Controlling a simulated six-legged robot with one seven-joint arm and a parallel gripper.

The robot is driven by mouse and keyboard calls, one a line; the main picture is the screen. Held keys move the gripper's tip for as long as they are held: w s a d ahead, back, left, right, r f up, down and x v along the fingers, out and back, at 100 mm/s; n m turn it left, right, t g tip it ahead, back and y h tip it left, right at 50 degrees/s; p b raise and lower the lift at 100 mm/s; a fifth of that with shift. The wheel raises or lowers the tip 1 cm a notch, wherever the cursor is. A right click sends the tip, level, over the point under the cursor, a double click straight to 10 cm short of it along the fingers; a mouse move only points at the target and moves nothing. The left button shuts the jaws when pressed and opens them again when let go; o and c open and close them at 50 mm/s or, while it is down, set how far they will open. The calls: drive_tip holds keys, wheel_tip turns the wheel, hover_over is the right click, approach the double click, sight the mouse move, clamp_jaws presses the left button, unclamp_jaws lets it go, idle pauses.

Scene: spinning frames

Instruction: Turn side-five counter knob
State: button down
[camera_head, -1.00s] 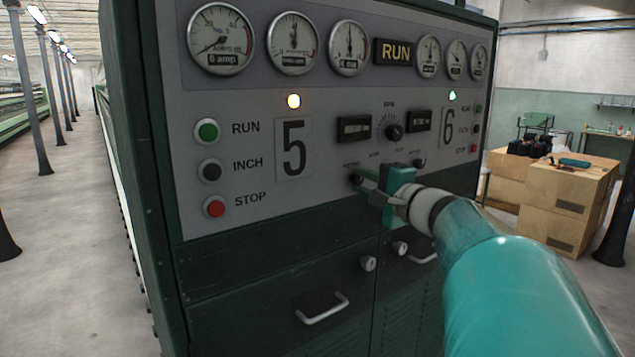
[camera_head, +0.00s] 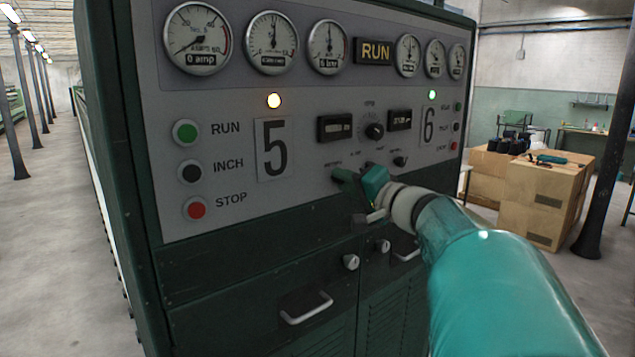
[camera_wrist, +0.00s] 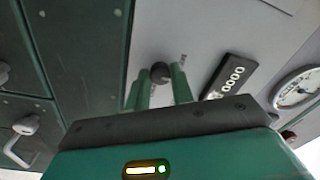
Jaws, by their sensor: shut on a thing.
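The side-five counter (camera_head: 334,128) is a small black window right of the big number 5 on the grey panel. Its small dark knob (camera_wrist: 160,72) sits below that counter and shows between my fingers in the wrist view. My gripper (camera_head: 345,177) is shut on the knob, with one green finger on each side of it. In the head view the fingers and teal gripper body hide the knob. My gripper also shows in the wrist view (camera_wrist: 161,80), with the counter reading zeros (camera_wrist: 230,76) to its right.
A centre dial knob (camera_head: 374,131) and another small knob (camera_head: 400,161) lie close to my gripper. RUN, INCH and STOP buttons (camera_head: 191,173) are at left. Cabinet handles (camera_head: 306,308) stick out below. Cardboard boxes (camera_head: 545,195) stand at right; an aisle is clear at left.

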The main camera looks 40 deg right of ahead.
drive_tip(key=c, duration=1.2)
unclamp_jaws()
drive_tip(key=s, duration=1.3)
drive_tip(key=shift+s+d+f, duration=0.2)
drive_tip(key=shift+s+f, duration=0.1)
drive_tip(key=shift+s, duration=0.1)
